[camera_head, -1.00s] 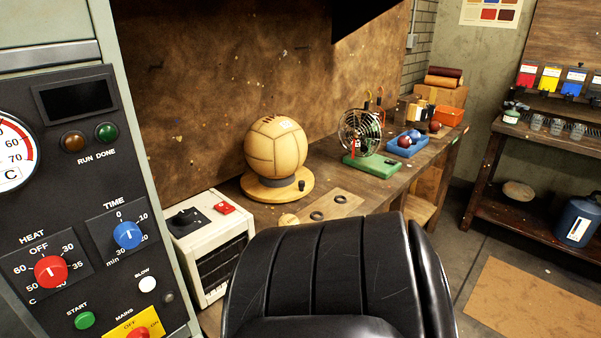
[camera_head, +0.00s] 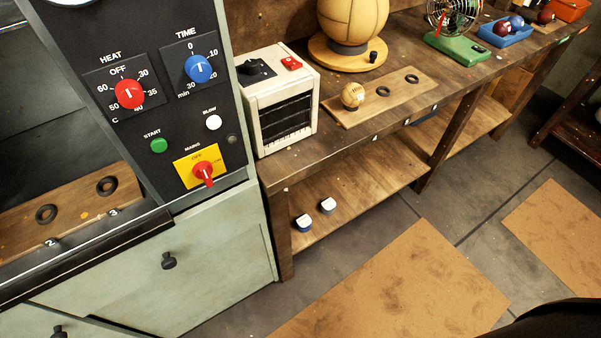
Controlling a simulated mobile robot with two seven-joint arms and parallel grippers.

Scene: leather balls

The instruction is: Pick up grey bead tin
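I do not see a tin that is clearly grey. Two small round containers with pale tops stand on the lower shelf under the workbench: one with a dark blue side (camera_head: 304,223) and another just behind it to the right (camera_head: 328,206). They are too small for me to read any label. Neither gripper is in view.
A control cabinet (camera_head: 157,135) with knobs stands at left. A white box (camera_head: 281,100) and a wooden strip with a small ball (camera_head: 352,95) lie on the workbench (camera_head: 350,140). Brown mats (camera_head: 400,285) lie on the floor before the lower shelf (camera_head: 365,190).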

